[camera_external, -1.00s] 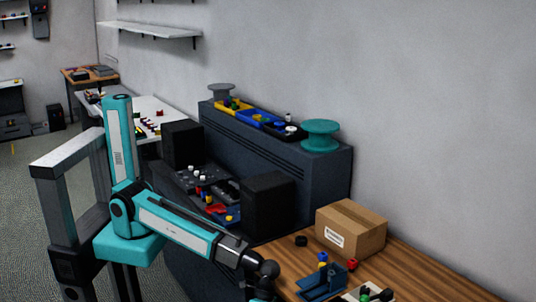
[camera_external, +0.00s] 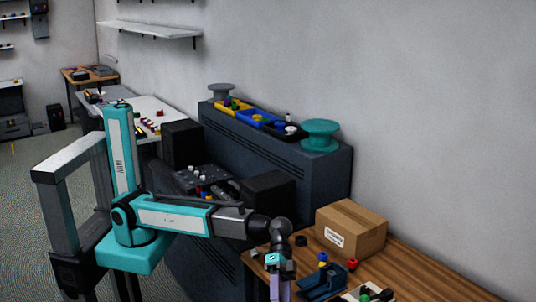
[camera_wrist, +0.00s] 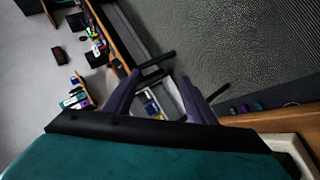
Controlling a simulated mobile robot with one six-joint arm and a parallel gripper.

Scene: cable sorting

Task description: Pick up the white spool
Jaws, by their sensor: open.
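In the external view, a small white spool-like piece (camera_external: 290,130) lies in the black tray at the right end of the row of trays on the dark cabinet. Small white pieces (camera_external: 192,168) also show on the dark console below; I cannot tell which of these is the white spool. My gripper (camera_external: 281,294) hangs down at the front edge of the wooden table, well below and apart from the cabinet top. Its fingertips are cut off there. In the wrist view my gripper (camera_wrist: 163,78) has its two fingers spread with nothing between them.
A teal reel (camera_external: 320,136) and a grey reel (camera_external: 221,91) stand on the cabinet (camera_external: 325,165). A cardboard box (camera_external: 351,230) is on the wooden table (camera_external: 420,275), with a blue holder (camera_external: 322,283) in front. Black boxes (camera_external: 182,144) flank the console.

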